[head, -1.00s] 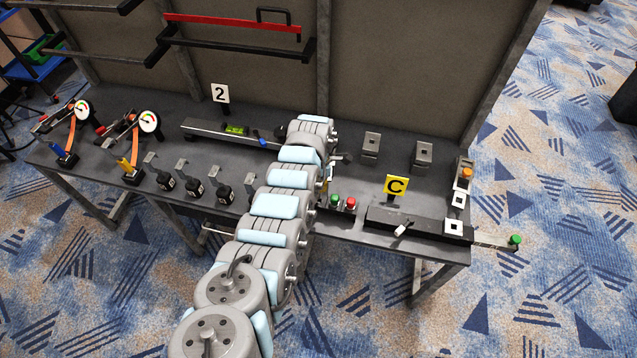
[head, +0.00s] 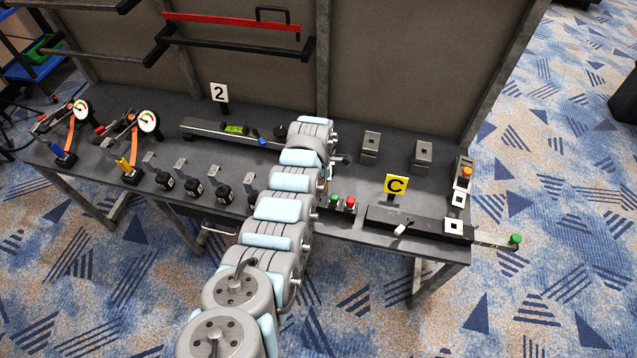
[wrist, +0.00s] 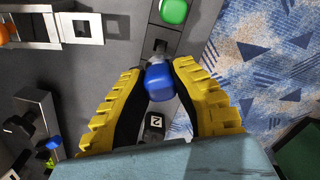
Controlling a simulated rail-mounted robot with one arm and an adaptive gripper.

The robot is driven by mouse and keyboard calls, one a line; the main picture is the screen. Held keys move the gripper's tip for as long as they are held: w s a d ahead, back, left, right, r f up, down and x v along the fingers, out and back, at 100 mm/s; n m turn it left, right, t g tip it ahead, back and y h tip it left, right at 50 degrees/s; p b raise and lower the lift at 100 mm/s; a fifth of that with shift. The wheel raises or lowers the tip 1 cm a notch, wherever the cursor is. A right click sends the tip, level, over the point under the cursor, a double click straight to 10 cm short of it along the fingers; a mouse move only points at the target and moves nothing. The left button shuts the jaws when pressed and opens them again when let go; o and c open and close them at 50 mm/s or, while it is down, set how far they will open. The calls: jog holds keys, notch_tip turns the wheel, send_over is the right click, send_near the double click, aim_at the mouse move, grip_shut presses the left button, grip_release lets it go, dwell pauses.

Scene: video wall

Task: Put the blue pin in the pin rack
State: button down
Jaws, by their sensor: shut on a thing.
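The blue pin (wrist: 159,82) is in my gripper (wrist: 160,70), shut on it between two yellow ribbed fingers. Its blue head faces the camera and a short grey part shows beyond it. Just beyond the pin is the grey bar of what looks like the pin rack (wrist: 158,25), with a dark opening and a large green head (wrist: 173,10). I cannot tell whether the pin's tip is in the opening or above it. In the head view, green and red heads (head: 350,204) stand at the table's front edge; my arm hides the gripper and pin there.
Black posts with grey plates (head: 193,189) stand left of my arm along the front. Grey blocks (head: 370,147) stand behind. Carpet (wrist: 265,60) shows beyond the table edge.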

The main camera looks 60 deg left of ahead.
jog(key=shift+f+b, duration=2.75)
jog(key=shift+f, duration=0.45)
dwell(0.9)
jog(key=shift+c, duration=2.1)
grip_release()
jog(key=shift+r+p, duration=2.8)
jog(key=shift+r, duration=0.75)
